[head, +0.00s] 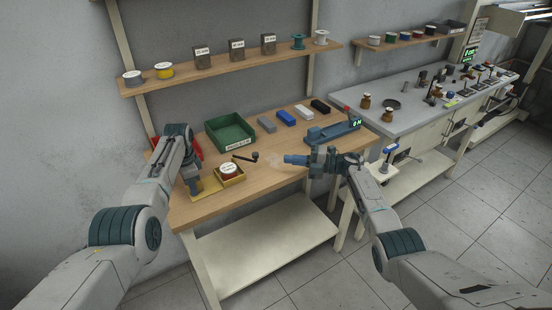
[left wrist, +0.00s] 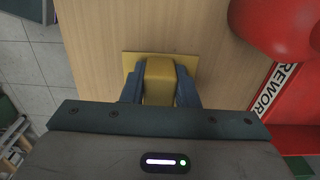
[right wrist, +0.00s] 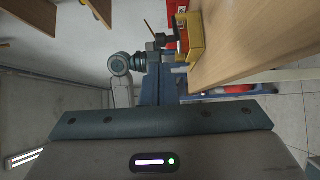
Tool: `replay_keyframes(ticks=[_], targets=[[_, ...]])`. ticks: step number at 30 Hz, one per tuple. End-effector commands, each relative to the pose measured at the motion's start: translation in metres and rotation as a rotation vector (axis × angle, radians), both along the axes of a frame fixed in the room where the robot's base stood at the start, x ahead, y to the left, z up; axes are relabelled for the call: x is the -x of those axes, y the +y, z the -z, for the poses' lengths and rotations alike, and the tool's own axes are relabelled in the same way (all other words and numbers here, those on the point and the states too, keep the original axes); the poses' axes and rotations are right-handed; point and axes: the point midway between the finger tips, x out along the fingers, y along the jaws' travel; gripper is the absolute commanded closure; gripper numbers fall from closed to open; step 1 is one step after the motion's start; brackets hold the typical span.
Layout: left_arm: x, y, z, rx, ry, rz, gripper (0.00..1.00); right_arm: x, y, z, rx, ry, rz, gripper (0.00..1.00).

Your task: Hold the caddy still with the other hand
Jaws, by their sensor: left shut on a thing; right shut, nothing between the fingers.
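The yellow caddy (head: 232,180) sits near the front left of the wooden workbench, with a red-and-white spool (head: 229,170) in it. A flat yellow plate (head: 209,187) lies at its left side and looks joined to it. My left gripper (head: 193,188) points down and is shut on a yellow block (left wrist: 159,80) rising from that plate. The rest of the caddy is hidden in the left wrist view. My right gripper (head: 288,160) is shut and empty, to the right of the caddy and apart from it, pointing left. The caddy also shows in the right wrist view (right wrist: 195,38).
A blue fixture (head: 333,131) and several small blocks occupy the back right. Bare wood lies between caddy and right gripper.

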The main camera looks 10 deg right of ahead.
Motion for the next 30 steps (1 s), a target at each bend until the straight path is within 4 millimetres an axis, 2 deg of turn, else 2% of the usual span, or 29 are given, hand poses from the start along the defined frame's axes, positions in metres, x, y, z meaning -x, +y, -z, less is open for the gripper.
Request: replay_keyframes(ticks=[1,6,16,17,20,30], targets=[[0.000,0.000,0.000,0.000,0.000,0.000,1.00,0.004,-0.009,0.001,0.003,0.001,0.001,1.00],[0.000,0.000,0.000,0.000,0.000,0.000,1.00,0.010,-0.024,0.000,0.000,0.000,0.001,1.00],[0.000,0.000,0.000,0.001,-0.001,0.000,1.00,0.012,-0.027,0.000,0.000,0.001,0.000,1.00],[0.000,0.000,0.000,0.001,-0.001,0.000,0.67,0.012,-0.027,0.000,0.000,0.001,0.000,1.00],[0.000,0.000,0.000,0.001,-0.001,0.000,0.47,0.011,-0.027,0.000,0.000,0.001,0.000,1.00],[-0.001,0.000,-0.003,0.001,-0.001,0.000,0.47,0.011,-0.027,0.000,0.000,0.000,0.000,1.00]])
